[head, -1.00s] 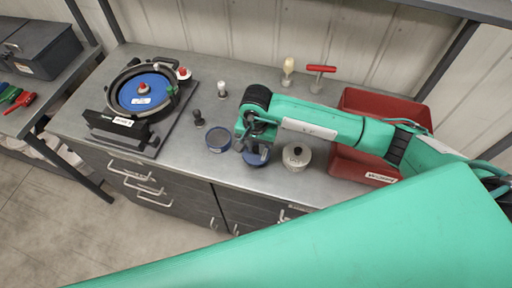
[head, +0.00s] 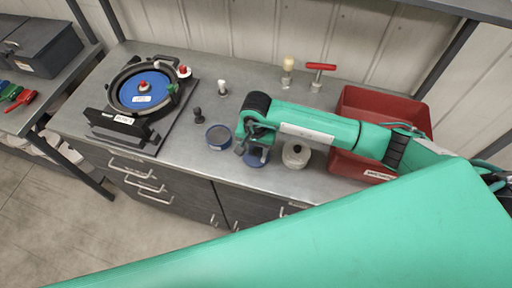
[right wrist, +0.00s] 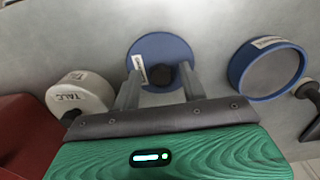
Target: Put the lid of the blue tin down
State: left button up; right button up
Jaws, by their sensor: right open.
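The lid of the blue tin (head: 256,158) is a blue disc with a dark knob and a pale label. It appears to lie flat on the grey bench, and it also shows in the right wrist view (right wrist: 174,47). My right gripper (head: 255,148) is over it. In the right wrist view my right gripper (right wrist: 160,80) is open, with one finger on each side of the knob and gaps between. The blue tin (head: 219,137) stands open to the left of the lid, apart from it; it is at the right in the right wrist view (right wrist: 240,75). My left gripper is out of view.
A white talc pot (head: 296,154) stands close to the right of the lid, with a red bin (head: 384,103) beyond it. A small black-knobbed piece (head: 198,115) stands left of the tin. The seed meter (head: 142,93) is at the left. The bench front edge is close.

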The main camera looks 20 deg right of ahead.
aim_at(256, 151)
notch_tip(256, 151, up, 12)
jog(key=b, duration=0.5)
jog(key=shift+r, duration=0.15)
dwell(0.3)
